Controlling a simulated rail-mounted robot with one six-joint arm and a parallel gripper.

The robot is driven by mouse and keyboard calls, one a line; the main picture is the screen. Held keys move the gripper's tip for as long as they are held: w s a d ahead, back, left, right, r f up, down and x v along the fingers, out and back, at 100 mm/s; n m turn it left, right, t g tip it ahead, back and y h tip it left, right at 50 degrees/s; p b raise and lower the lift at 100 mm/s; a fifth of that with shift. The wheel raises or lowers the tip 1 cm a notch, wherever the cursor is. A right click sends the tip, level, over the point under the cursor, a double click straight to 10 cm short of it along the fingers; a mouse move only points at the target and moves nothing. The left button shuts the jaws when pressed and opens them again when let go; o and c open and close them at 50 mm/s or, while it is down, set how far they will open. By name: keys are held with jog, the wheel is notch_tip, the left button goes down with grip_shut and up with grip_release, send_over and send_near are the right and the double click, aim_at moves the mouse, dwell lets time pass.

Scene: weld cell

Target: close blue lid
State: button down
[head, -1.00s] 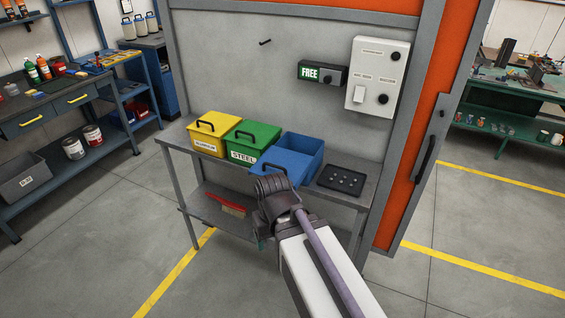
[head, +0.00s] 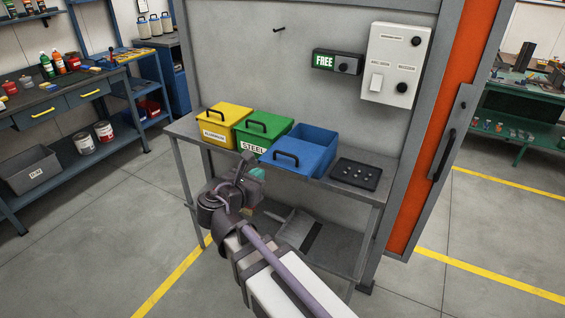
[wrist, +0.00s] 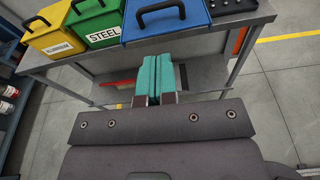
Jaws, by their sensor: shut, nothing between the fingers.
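The blue lid (head: 305,164) has a black handle (head: 286,158) and sits shifted toward the front of the blue bin (head: 318,134). The back part of the bin is open and its inside shows. In the wrist view the teal fingers of my gripper (wrist: 153,62) are shut together and empty, pointing toward the lid's front edge.
A green STEEL bin (head: 262,133) and a yellow bin (head: 225,122) stand closed to the left of the blue bin. A black tray (head: 356,174) lies at its right. The grey table (head: 187,128) has a lower shelf. A wall panel rises behind.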

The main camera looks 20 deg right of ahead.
aim_at(286, 155)
jog(key=shift+n, duration=0.3)
jog(key=b+x, duration=0.2)
jog(key=x, duration=1.2)
jog(key=shift+f+b, duration=0.15)
jog(key=shift+b, duration=0.2)
